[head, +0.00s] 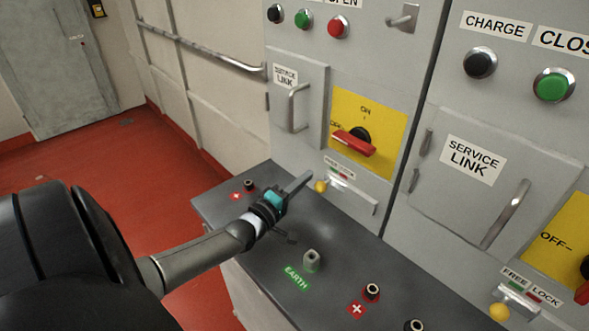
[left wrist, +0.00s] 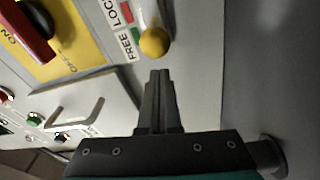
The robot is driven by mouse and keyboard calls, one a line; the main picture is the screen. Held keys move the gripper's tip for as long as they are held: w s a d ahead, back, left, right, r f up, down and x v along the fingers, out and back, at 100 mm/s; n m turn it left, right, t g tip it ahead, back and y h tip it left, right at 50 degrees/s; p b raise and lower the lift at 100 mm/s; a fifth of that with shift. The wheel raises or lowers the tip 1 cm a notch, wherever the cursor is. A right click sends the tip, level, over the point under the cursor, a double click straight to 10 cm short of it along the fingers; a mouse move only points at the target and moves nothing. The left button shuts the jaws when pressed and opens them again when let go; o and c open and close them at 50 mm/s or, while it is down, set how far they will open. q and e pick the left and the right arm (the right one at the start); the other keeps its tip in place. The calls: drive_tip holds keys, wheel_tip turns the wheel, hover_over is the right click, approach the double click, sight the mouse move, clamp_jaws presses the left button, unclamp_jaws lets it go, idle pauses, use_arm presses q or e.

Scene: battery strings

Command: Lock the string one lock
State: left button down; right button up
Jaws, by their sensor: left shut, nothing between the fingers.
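The lock on the left cabinet is a yellow ball knob (head: 320,186) on a pale horizontal slide bar (head: 350,195). The knob sits at the left, FREE end, below the small green and red label (head: 340,169). In the left wrist view the yellow knob (left wrist: 155,42) lies beside the green mark of the FREE/LOCK label (left wrist: 127,30). My left gripper (head: 309,174) is shut and empty, its fingertips close to the knob at its left. In the left wrist view its tips (left wrist: 160,73) point at the knob with a small gap in the picture. My right gripper is out of view.
A red rotary handle (head: 353,143) on a yellow plate sits above the lock. A service-link door (head: 299,108) with a handle is at upper left. The dark ledge (head: 270,245) below carries terminals, including an earth post (head: 311,261). The right cabinet has its own yellow knob (head: 499,312).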

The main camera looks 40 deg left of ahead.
sight(319, 190)
use_arm(q)
drive_tip(key=shift+s+d+f, duration=0.1)
drive_tip(key=shift+s+d, duration=0.1)
drive_tip(key=shift+d, duration=0.5)
drive_tip(key=shift+s+d+p, duration=0.15)
drive_tip(key=shift+d+p, duration=0.9)
drive_tip(key=shift+d, duration=0.8)
